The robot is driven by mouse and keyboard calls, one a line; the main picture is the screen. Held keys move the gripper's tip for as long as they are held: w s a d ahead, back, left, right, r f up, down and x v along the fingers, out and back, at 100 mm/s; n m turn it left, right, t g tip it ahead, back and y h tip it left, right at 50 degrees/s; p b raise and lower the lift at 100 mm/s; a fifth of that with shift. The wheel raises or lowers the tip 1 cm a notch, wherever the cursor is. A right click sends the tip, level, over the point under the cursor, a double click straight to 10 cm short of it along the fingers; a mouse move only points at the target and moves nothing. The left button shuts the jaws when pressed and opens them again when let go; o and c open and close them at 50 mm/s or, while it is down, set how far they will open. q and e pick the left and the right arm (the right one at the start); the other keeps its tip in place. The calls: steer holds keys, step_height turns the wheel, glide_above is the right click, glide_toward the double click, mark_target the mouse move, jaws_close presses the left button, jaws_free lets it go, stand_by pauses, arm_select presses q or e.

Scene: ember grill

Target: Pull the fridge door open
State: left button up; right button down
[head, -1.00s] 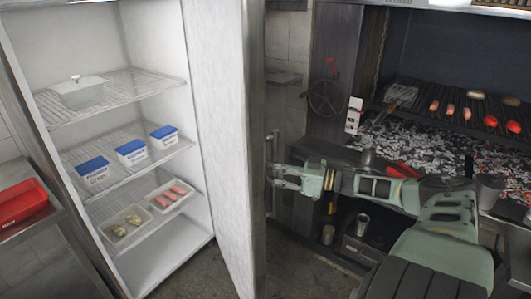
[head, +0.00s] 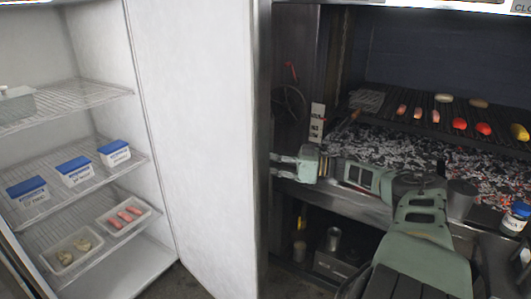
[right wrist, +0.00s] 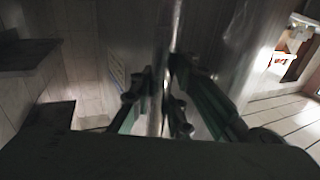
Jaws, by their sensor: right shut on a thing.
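The fridge door (head: 205,130) stands wide open in the head view, its white inner face toward me. The fridge interior (head: 110,110) shows to the left of it with wire shelves. My right gripper (head: 283,166) reaches in from the right to the outer side of the door, near its edge. In the right wrist view the gripper (right wrist: 163,105) is shut on a vertical metal bar, the door handle (right wrist: 157,115). The handle is mostly hidden in the head view. My left gripper is not in view.
Shelves hold a lidded container (head: 16,103), blue-lidded tubs (head: 74,172) and trays of food (head: 124,217). A charcoal grill (head: 440,110) with sausages and vegetables is on the right.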

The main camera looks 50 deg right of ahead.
steer(key=shift+s+f, duration=0.15)
steer(key=shift+f, duration=0.3)
steer(key=c, duration=2)
jaws_free()
steer(key=shift+s, duration=0.15)
steer(key=shift+c, duration=0.2)
steer(key=o, duration=0.4)
steer(key=shift+s+d+r, duration=0.25)
steer(key=shift+s, duration=0.15)
steer(key=shift+w+a+r, duration=0.1)
steer(key=shift+w+a, duration=0.05)
steer(key=shift+w, duration=0.25)
steer(key=v, duration=1.2)
steer(key=shift+s, duration=0.1)
